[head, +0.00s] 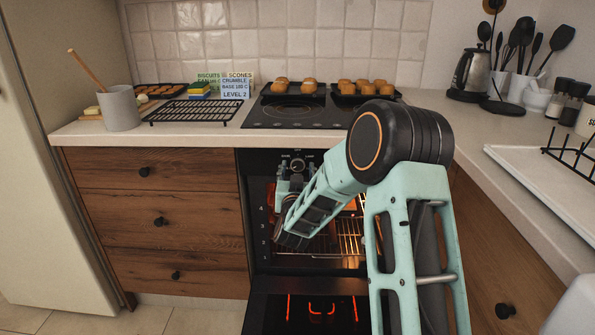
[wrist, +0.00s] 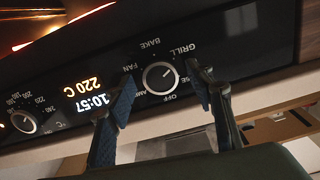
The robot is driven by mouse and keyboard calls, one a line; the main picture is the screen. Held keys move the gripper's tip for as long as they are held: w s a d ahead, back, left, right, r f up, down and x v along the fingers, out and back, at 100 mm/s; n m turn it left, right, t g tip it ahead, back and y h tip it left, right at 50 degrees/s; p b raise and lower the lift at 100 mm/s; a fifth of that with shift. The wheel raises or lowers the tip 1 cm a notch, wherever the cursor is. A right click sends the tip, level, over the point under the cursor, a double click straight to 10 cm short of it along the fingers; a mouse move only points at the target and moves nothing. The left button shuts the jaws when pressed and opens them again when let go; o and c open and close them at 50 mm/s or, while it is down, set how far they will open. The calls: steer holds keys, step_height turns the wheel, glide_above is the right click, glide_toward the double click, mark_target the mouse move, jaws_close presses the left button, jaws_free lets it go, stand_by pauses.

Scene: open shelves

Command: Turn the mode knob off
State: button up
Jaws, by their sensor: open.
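The mode knob (wrist: 160,78) is a round black dial with a white ring on the oven's dark panel, inverted in the wrist view. BAKE, GRILL, FAN and OFF are printed around it, with OFF on its lower side in the picture. Its pale mark seems to point to the upper right, towards GRILL. My gripper (wrist: 159,74) is open, one finger on each side of the knob; I cannot tell whether either touches it. In the head view my gripper (head: 296,166) is at the oven's control panel, largely covering it.
A temperature knob (wrist: 24,122) and a lit display (wrist: 88,95) reading 220 C and 10:57 are beside it. The oven door (head: 306,312) hangs open below a glowing cavity with a wire rack (head: 350,243). The cooktop (head: 285,112) and baking trays lie above.

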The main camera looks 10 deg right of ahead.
steer(key=shift+w, duration=0.2)
steer(key=c, duration=1.2)
steer(key=shift+o, duration=0.2)
